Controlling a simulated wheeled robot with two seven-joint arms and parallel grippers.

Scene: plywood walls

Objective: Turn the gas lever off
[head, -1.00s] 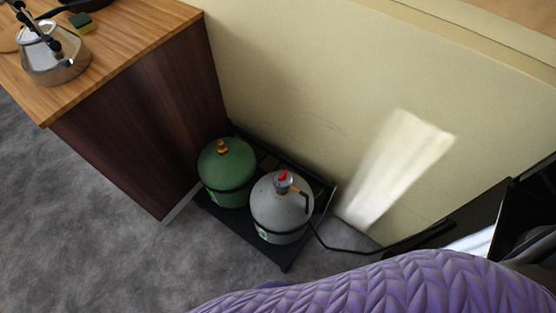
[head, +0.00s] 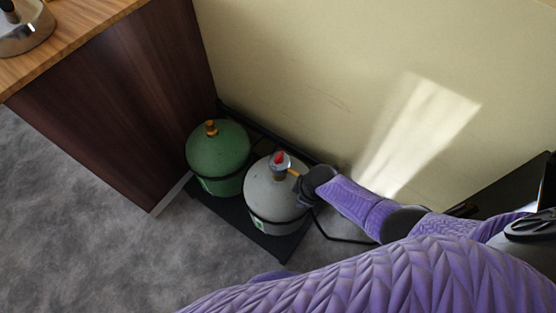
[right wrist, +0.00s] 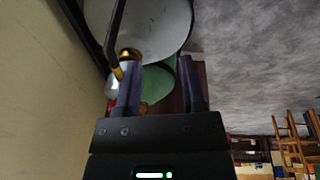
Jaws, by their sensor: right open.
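The grey gas cylinder (head: 268,192) stands on a low black tray. On its top is a valve with a red lever or knob (head: 280,157). My right gripper (head: 300,186) is beside the valve, to its right, at the cylinder's top edge. In the right wrist view my right gripper (right wrist: 162,82) is open, its two fingers apart. A brass fitting (right wrist: 130,54) and dark hose lie near its left finger; I cannot tell whether they touch. The red part is not clear there. My left gripper is out of view.
A green cylinder (head: 217,152) stands left of the grey one on the black tray (head: 275,246). A dark wooden cabinet (head: 120,100) is at left and a cream wall (head: 330,70) behind. A black hose runs right. Grey carpet (head: 100,240) in front is free.

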